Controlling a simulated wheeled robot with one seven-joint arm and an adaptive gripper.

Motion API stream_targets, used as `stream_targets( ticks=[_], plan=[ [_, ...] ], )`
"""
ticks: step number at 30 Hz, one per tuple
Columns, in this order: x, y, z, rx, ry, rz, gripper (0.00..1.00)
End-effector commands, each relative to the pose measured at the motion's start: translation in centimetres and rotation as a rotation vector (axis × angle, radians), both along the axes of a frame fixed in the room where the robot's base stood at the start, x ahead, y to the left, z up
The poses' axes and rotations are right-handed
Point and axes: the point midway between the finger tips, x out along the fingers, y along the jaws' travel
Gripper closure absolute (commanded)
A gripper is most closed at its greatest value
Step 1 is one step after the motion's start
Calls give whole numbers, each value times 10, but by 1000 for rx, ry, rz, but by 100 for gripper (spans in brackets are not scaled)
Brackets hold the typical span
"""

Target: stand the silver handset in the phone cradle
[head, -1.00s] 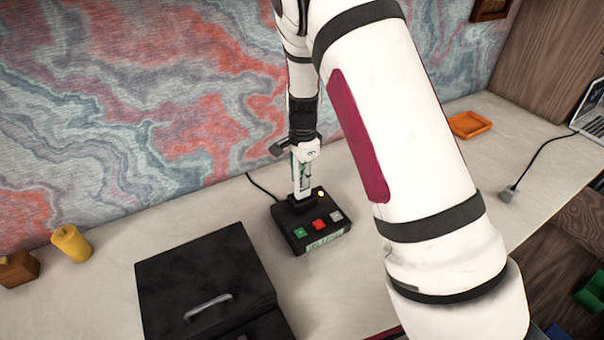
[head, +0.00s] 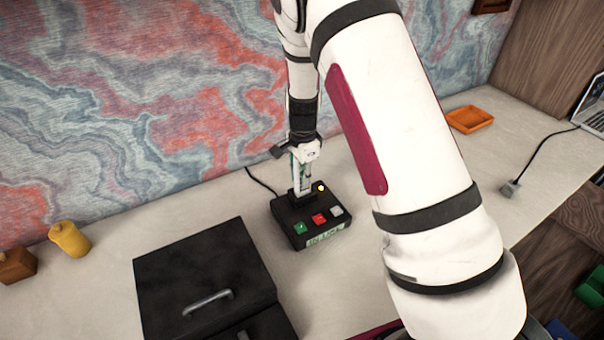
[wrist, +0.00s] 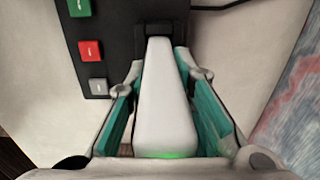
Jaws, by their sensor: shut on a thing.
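The silver handset (wrist: 165,95) is upright between the teal-padded fingers of my gripper (wrist: 166,85) in the wrist view, and the gripper is shut on it. In the head view my gripper (head: 302,180) points down over the back of the black phone base. The phone cradle (head: 303,198) is at the back of this base (head: 312,228), which has green, red and grey buttons and a lit yellow lamp. The handset's lower end meets the cradle area; the fingers partly hide it, and I cannot tell how deep it sits. A green glow shows at the handset's near end in the wrist view.
A black box (head: 205,280) with a handle stands front left of the phone. A yellow bottle-like object (head: 70,240) and a wooden block (head: 17,266) are at far left. An orange tray (head: 470,119) and a cable plug (head: 509,189) lie to the right.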

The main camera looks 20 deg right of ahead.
Motion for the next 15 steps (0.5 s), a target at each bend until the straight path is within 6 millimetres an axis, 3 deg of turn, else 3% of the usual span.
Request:
stream_targets(
  ticks=[11,12,14,15],
  plan=[
    [0,0,-9,0,1,0,100],
    [0,0,-8,0,1,0,70],
    [0,0,-8,0,0,0,56],
    [0,0,-8,0,0,0,55]
  ],
)
